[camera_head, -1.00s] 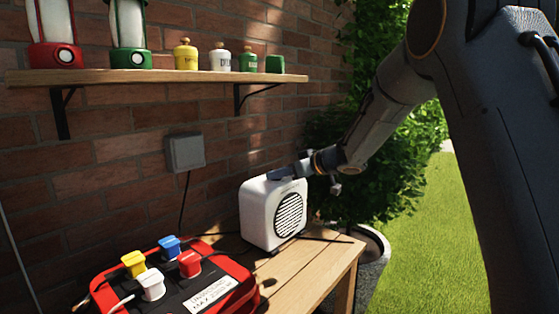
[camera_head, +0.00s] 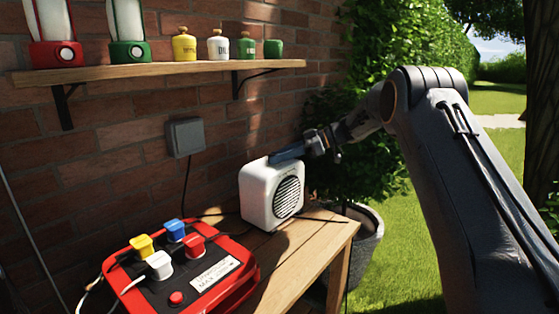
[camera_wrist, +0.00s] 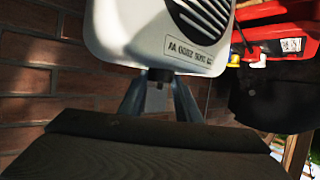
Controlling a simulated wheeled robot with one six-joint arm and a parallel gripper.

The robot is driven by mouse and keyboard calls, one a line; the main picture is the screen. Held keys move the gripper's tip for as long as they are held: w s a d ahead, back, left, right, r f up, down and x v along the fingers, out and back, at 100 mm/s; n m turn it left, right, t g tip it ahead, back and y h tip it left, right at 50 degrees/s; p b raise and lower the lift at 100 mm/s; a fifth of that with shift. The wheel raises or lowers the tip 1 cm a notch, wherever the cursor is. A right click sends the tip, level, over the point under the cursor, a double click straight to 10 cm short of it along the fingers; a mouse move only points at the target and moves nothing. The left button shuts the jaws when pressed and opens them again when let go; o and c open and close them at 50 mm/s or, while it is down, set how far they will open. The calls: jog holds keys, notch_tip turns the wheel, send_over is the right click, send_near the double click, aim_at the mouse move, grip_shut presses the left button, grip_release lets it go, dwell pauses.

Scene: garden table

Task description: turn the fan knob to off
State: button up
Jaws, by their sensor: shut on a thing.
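The fan (camera_head: 256,202) is a white rounded box with a dark round grille, standing upright on the wooden table. It also shows upside down in the wrist view (camera_wrist: 130,40), with a label beside the grille. A small dark knob (camera_wrist: 160,75) sits at the edge of the white casing there. My gripper (camera_wrist: 160,88) has its two fingers on either side of this knob and is shut on it. In the head view my gripper (camera_head: 272,159) reaches the fan's top from the right, and the knob is hidden. The knob's setting cannot be read.
A red power box (camera_head: 247,282) with coloured plugs stands at the front left of the table (camera_head: 310,240). A shelf (camera_head: 170,69) with lanterns and small canisters hangs above. A wall socket (camera_head: 185,137) is behind. A planter (camera_head: 368,240) stands right of the table.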

jog(key=shift+w+a+f+n+g+b, duration=0.15)
jog(key=shift+w+n+g+b, duration=0.1)
jog(key=shift+n+g+b, duration=0.85)
jog(key=shift+b, duration=1.05)
jog(key=shift+w+n+g+b, duration=0.15)
jog(key=shift+n+g+b, duration=0.25)
jog(key=shift+b, duration=0.55)
jog(key=b, duration=0.1)
jog(key=g+b, duration=0.1)
jog(key=b, duration=0.1)
jog(key=shift+w+n+h, duration=0.2)
jog(key=shift+n+h, duration=0.1)
jog(key=b, duration=0.3)
jog(key=shift+s+n+g, duration=0.1)
jog(key=shift+n+g, duration=0.2)
jog(key=shift+s+b, duration=0.2)
jog(key=shift+b, duration=0.4)
jog(key=o, duration=1.1)
jog(key=shift+c, duration=0.2)
